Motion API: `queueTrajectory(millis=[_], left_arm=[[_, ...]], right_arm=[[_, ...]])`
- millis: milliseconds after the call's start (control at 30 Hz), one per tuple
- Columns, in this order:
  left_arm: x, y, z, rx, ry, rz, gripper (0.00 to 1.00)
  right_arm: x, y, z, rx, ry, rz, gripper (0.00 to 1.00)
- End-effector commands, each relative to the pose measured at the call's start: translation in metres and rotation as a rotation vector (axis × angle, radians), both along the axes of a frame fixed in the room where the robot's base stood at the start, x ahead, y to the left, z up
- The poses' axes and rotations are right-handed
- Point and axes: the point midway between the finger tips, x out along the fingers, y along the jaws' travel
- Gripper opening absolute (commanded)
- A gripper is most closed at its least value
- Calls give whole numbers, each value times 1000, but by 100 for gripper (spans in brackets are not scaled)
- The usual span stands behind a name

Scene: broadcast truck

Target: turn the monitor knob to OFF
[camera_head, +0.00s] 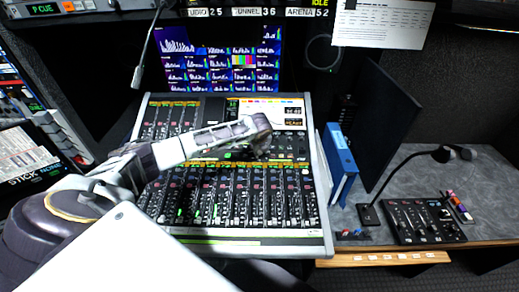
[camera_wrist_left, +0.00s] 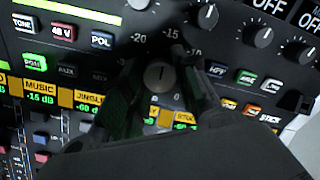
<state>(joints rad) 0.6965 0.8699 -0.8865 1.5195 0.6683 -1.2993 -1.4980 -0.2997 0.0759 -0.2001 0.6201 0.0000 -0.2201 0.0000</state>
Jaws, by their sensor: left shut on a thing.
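My left arm reaches over the mixing console (camera_head: 321,190) in the head view, and its gripper (camera_head: 262,140) is down at the console's upper right part. In the left wrist view the gripper (camera_wrist_left: 160,92) has its two dark fingers on either side of a grey round knob (camera_wrist_left: 158,75) and is shut on it. The knob has a short light pointer line on its top. Marks -20, -15, -10 and 0 stand around it. The word OFF shows on small displays (camera_wrist_left: 268,6) at the upper right, apart from this knob. Any OFF mark at the knob is hidden. My right gripper is not in view.
Other knobs (camera_wrist_left: 257,35) and lit buttons (camera_wrist_left: 246,77) lie close to the fingers. A blue binder (camera_head: 341,160) stands right of the console. A gooseneck microphone (camera_head: 440,154) and a small control box (camera_head: 423,221) are on the right desk. Screens (camera_head: 220,60) stand behind.

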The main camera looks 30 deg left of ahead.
Motion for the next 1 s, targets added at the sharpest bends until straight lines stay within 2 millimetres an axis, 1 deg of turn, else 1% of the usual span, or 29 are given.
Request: queueTrajectory(millis=[33, 500, 767, 1000], left_arm=[[0, 0, 2, -5, -2, 16, 6], [0, 0, 3, -88, -52, 245, 6], [0, 0, 2, -142, -85, 395, 6], [0, 0, 2, -203, -124, 565, 6]], right_arm=[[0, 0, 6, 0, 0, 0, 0], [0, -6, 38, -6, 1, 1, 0], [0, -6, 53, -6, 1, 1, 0], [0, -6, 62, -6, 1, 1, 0]])
